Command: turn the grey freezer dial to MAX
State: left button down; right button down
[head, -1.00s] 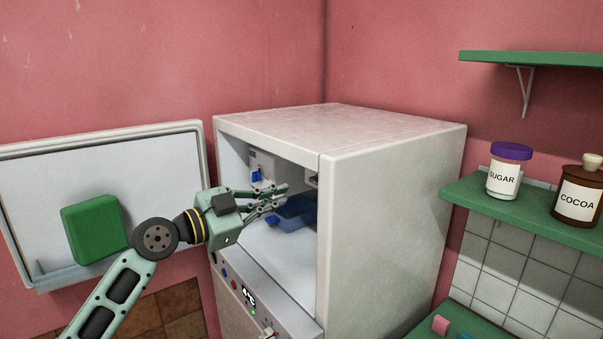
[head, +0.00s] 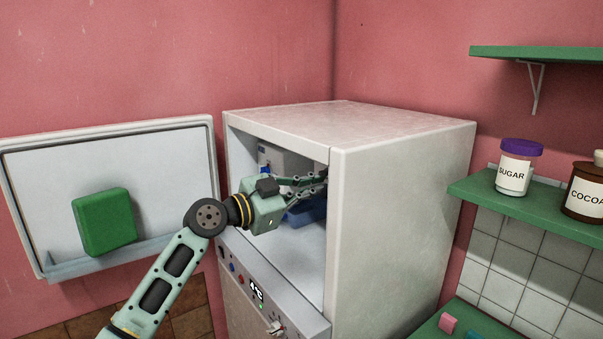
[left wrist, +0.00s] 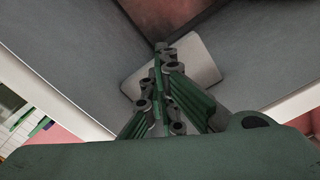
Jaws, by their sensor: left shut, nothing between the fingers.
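The white freezer (head: 405,190) stands with its front open. My left gripper (head: 322,181) reaches into the compartment by its right side wall, with its fingers shut and empty. In the left wrist view the closed fingers (left wrist: 160,62) point at a pale rounded plate (left wrist: 197,65) between grey walls. No grey dial can be made out; the fingers cover part of the plate, and I cannot tell whether they touch anything. A small pale knob (head: 275,327) sits on the front panel below the opening. My right gripper is not in view.
A blue tray (head: 308,212) lies in the compartment behind my gripper. A pale box with a blue part (head: 265,169) is at its left inner side. The open door (head: 160,170) with a green block (head: 103,222) is at left. Shelves with jars (head: 516,167) are at right.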

pick_arm(q)
jog(key=shift+d+r, duration=0.3)
jog(key=shift+r, duration=0.4)
dwell(0.7)
jog(key=shift+f, duration=0.1)
dwell(0.4)
jog(key=shift+w+a+b, duration=0.1)
jog(key=shift+w+b, duration=0.1)
jog(key=shift+b, duration=1.45)
jog(key=shift+w+a+r+b, duration=0.15)
jog(key=shift+w+r+b, duration=0.05)
jog(key=shift+b, duration=0.5)
jog(key=shift+w+a+r, duration=0.1)
jog(key=shift+r, duration=0.05)
jog(key=b+v, duration=0.3)
jog(key=v, duration=0.3)
jog(key=shift+w+a+f, duration=0.15)
jog(key=shift+w+f, duration=0.1)
jog(key=shift+f, duration=0.05)
